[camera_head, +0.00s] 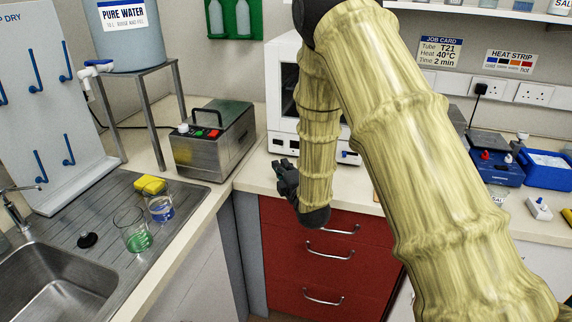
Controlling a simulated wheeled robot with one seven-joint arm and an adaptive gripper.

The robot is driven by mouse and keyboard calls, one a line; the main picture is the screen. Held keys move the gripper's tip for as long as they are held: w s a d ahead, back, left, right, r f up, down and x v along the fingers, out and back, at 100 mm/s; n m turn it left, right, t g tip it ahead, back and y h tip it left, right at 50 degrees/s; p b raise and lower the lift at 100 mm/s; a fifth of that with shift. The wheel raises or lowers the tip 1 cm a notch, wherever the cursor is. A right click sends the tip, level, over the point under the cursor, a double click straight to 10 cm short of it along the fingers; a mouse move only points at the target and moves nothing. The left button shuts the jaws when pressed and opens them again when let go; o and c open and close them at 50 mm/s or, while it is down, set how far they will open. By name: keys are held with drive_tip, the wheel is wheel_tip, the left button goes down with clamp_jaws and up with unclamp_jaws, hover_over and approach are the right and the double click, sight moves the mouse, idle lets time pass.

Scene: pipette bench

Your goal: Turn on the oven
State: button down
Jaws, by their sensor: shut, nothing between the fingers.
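A white box-shaped oven (276,122) with a dark window stands on the corner of the bench. My arm crosses in front of it and hides much of its front. A small panel with a blue mark (348,157) shows low on its front, right of my forearm; I cannot make out whether it is a switch. My black gripper (284,173) is shut and empty. It appears below the oven's lower front, by the bench edge and above the red drawers; contact cannot be told.
A metal bath (213,150) with green and red buttons stands left of the oven. Glass beakers (133,230) and a yellow sponge (150,184) are by the sink (45,282). Red drawers (322,262) are under the bench. A blue tray (546,168) is at right.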

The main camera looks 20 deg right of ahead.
drive_tip(key=p, duration=0.2)
approach(278, 142)
drive_tip(key=w+a, duration=0.1)
drive_tip(key=a, duration=0.2)
drive_tip(key=w+a, duration=0.1)
drive_tip(key=shift+w+a+f, duration=0.1)
drive_tip(key=shift+w+a, duration=0.1)
drive_tip(key=shift+w, duration=0.1)
drive_tip(key=shift+w+d+p, duration=0.2)
drive_tip(key=shift+w+d, duration=0.25)
drive_tip(key=shift+w, duration=0.15)
drive_tip(key=shift+w+d+p, duration=0.15)
drive_tip(key=shift+w+d, duration=0.25)
drive_tip(key=shift+w, duration=0.25)
drive_tip(key=shift+w+d+f, duration=0.15)
drive_tip(key=shift+w+d, duration=0.25)
drive_tip(key=shift+a, duration=0.1)
